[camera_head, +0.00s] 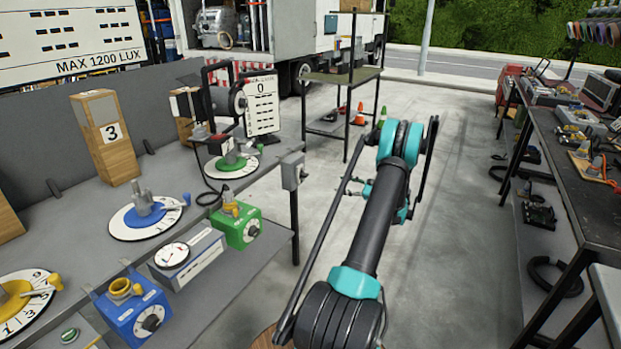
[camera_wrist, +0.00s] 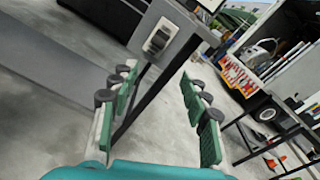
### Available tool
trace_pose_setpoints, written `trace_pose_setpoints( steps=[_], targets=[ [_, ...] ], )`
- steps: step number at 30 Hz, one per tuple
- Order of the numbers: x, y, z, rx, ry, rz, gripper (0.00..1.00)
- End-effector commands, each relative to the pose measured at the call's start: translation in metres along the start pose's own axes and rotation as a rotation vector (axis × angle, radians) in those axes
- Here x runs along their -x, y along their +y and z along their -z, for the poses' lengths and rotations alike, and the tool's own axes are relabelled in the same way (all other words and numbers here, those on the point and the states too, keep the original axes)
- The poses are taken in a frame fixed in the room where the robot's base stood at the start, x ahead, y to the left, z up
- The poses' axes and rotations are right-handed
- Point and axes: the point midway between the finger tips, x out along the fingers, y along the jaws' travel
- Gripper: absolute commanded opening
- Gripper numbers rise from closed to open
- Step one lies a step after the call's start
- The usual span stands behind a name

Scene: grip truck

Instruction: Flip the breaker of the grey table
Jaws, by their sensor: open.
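The grey table (camera_head: 75,222) runs along the left of the head view. A small grey breaker box (camera_head: 292,170) is fixed at its right end, by the table leg. In the wrist view the breaker (camera_wrist: 158,38) shows a dark switch on its face, at the top centre; the picture is tilted, and I cannot tell the switch position. My gripper (camera_wrist: 158,74) is open and empty, its green-padded fingers spread on both sides below the breaker. It is apart from the breaker. In the head view my arm largely hides the gripper.
The grey table carries dials, a blue box (camera_head: 133,309), a green box (camera_head: 237,228) and a wooden block (camera_head: 107,138). A dark workbench (camera_head: 560,165) stands right. A green-topped table (camera_head: 342,75) and truck are behind. The floor (camera_head: 455,230) between is mostly clear.

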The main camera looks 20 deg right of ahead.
Motion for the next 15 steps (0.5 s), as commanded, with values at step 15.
trace_pose_setpoints(
  steps=[15],
  targets=[
    [-0.004,0.006,0.005,-0.390,-0.062,0.013,0.47]
  ],
)
